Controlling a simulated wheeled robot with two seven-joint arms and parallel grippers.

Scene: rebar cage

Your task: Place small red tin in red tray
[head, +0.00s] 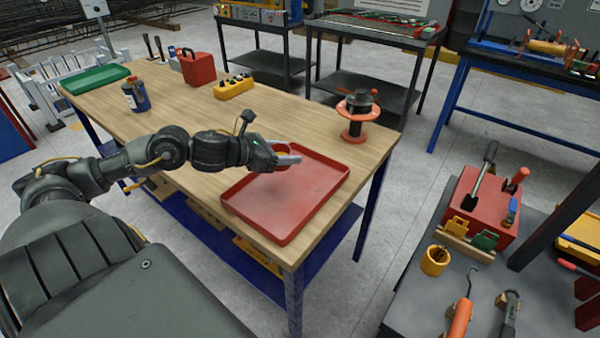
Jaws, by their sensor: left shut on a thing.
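My left gripper (287,157) reaches in from the left and is over the far left part of the red tray (322,197). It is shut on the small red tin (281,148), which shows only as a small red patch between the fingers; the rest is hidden. I cannot tell whether the tin touches the tray. The red tray is shallow, lies flat on the near right end of the wooden workbench (190,130), and its visible floor is bare. My right gripper is not in view.
On the workbench stand a red spool (357,112), a yellow block (233,88), a red canister (197,67), a blue bottle (136,96) and a green tray (95,79). A tool-covered dark table (405,312) is at the right. Bench wood between bottle and spool is mostly clear.

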